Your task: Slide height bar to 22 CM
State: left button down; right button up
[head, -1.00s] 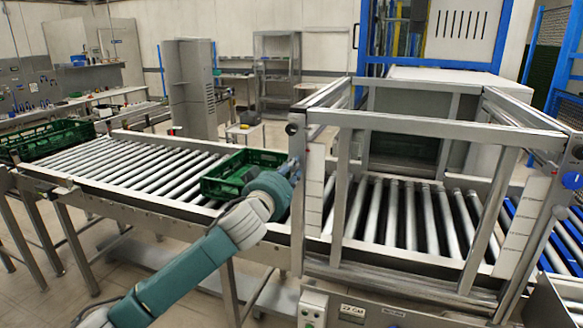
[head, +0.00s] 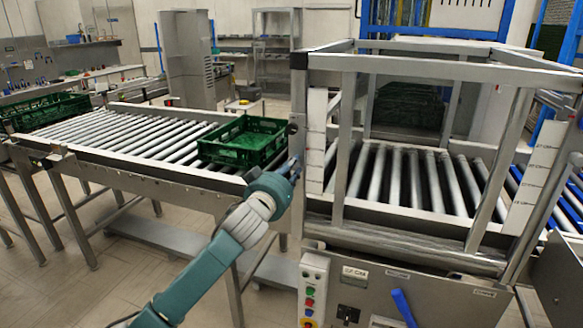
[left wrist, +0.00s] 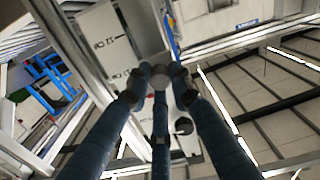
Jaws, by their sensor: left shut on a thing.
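My left gripper (head: 292,168) is at the left post of the metal frame, beside the white height scale (head: 316,140). It is shut on what looks like the end of the height bar (head: 294,130), which has a dark round cap. In the left wrist view my fingers (left wrist: 158,85) close around a grey piece, and the contact itself is mostly hidden. Beside it the scale plate (left wrist: 105,42) shows upside-down markings that appear to include 22 CM. The exact mark at which the bar stands cannot be told. My right gripper is not in view.
A green crate (head: 243,140) stands on the roller conveyor (head: 135,140) left of the frame. The control panel (head: 313,290) with coloured buttons is below my gripper. A blue handle (head: 403,308) sticks out at lower right. The rollers inside the frame (head: 420,180) are clear.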

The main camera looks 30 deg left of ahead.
pick_arm(q)
jog(key=c, duration=1.5)
grip_release()
jog(key=shift+c, duration=0.2)
jog(key=v, duration=1.2)
